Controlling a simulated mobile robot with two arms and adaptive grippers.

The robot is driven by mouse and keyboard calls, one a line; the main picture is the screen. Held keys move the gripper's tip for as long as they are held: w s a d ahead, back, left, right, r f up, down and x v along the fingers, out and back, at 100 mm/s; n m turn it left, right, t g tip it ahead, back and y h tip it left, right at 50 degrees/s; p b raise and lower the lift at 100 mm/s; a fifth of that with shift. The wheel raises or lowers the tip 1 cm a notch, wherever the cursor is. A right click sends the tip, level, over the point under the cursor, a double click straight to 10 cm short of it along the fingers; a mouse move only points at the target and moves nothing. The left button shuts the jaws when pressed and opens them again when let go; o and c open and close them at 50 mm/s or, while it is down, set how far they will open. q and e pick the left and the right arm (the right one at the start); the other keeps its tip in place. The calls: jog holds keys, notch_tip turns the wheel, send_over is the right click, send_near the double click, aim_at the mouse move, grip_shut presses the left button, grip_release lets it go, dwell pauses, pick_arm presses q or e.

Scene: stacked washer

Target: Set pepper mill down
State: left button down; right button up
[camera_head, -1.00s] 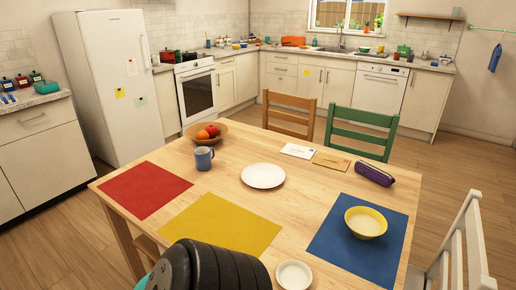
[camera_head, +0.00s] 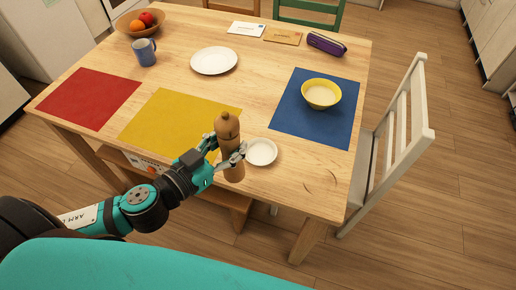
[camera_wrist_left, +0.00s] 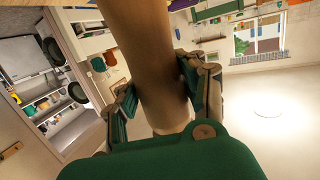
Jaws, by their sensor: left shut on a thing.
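The brown wooden pepper mill (camera_head: 228,130) is upright near the front edge of the table (camera_head: 190,90). My left gripper (camera_head: 232,158) is shut around its body. In the left wrist view the mill (camera_wrist_left: 148,60) stands between the two fingers of the gripper (camera_wrist_left: 160,100). The mill overlaps the table's front edge in the head view, and I cannot tell whether its base touches anything. A small white saucer (camera_head: 262,152) lies just right of the mill. My right gripper is not in view.
A yellow placemat (camera_head: 170,118) lies behind and left of the mill, a red one (camera_head: 92,98) further left. A blue placemat (camera_head: 310,125) holds a yellow bowl (camera_head: 321,92). A white plate (camera_head: 214,60) and a blue mug (camera_head: 144,52) stand further back. A white chair (camera_head: 395,130) is at the right.

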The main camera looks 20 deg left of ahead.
pick_arm(q)
jog(key=shift+r+m+g+h+p, duration=0.3)
jog(key=shift+m+g+h, duration=0.1)
jog(key=shift+m+h, duration=0.4)
jog(key=shift+f+m+g+h, duration=0.1)
jog(key=shift+m+g+h, duration=0.4)
jog(key=shift+h, duration=0.3)
jog(key=shift+s+a+m+g+h+p, duration=0.2)
jog(key=shift+m+g+h+p, duration=0.25)
jog(key=shift+h, duration=0.35)
jog(key=shift+s+a+f+m+g+h+p, duration=0.1)
jog(key=shift+s+a+m+g+h+p, duration=0.2)
jog(key=shift+m+g+h, duration=0.2)
jog(key=shift+s+a+m+g+h+p, duration=0.1)
jog(key=shift+a+m+g+h+p, duration=0.1)
jog(key=shift+a+m+g+h, duration=0.2)
jog(key=w+d+f+m+g, duration=0.1)
jog(key=w+d+f, duration=0.1)
jog(key=w, duration=0.4)
jog(key=w+d+f+m+g+h+p, duration=0.1)
jog(key=w+d+f, duration=0.2)
jog(key=w, duration=0.4)
jog(key=shift+d+f, duration=0.15)
jog(key=shift+f, duration=0.15)
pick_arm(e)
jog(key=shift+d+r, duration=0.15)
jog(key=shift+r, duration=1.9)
pick_arm(q)
jog(key=shift+f, duration=0.1)
